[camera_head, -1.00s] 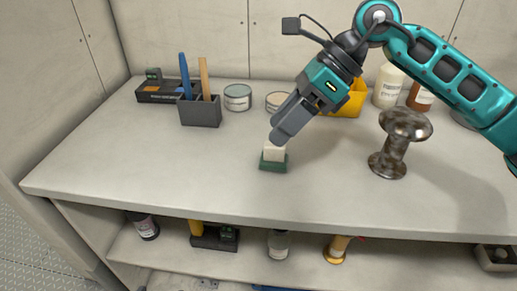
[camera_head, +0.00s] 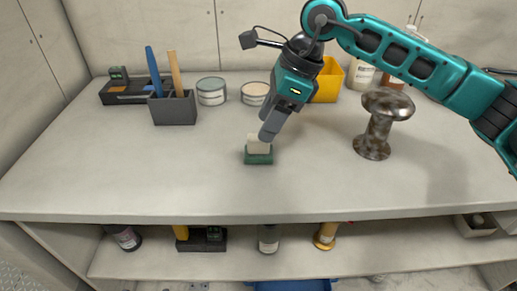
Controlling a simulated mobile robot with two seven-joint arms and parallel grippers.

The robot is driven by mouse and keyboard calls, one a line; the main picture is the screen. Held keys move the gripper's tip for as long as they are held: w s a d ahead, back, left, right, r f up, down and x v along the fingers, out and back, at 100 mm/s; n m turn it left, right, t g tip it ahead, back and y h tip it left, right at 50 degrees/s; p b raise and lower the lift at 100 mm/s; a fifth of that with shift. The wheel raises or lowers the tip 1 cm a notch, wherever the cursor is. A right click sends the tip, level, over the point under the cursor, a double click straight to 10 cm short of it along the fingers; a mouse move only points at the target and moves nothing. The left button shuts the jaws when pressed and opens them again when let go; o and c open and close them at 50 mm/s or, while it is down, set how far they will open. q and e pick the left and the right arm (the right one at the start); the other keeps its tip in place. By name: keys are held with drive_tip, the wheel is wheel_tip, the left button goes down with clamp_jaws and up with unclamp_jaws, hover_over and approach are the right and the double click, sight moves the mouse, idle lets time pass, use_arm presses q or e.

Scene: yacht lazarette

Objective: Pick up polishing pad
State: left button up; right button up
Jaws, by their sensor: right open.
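The polishing pad (camera_head: 258,152) is a small block with a cream top and a dark green base. It lies on the grey workbench top near the middle of the head view. My right gripper (camera_head: 267,136) comes down from the upper right, with its fingertips at the right side of the pad's cream top. The fingers overlap in this view, and part of the pad's right edge is hidden behind them. The right gripper is open. I cannot tell whether it touches the pad. The pad rests on the bench. My left gripper is not in view.
A brown mottled bollard-like post (camera_head: 376,125) stands right of the pad. Behind are two round tins (camera_head: 211,91), a yellow bin (camera_head: 328,82) and bottles (camera_head: 359,74). A grey holder with brushes (camera_head: 173,108) stands left. The bench front is clear (camera_head: 200,190); a lower shelf holds several items.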

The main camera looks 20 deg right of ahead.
sight(258, 147)
drive_tip(key=x, duration=0.5)
clamp_jaws()
idle(0.4)
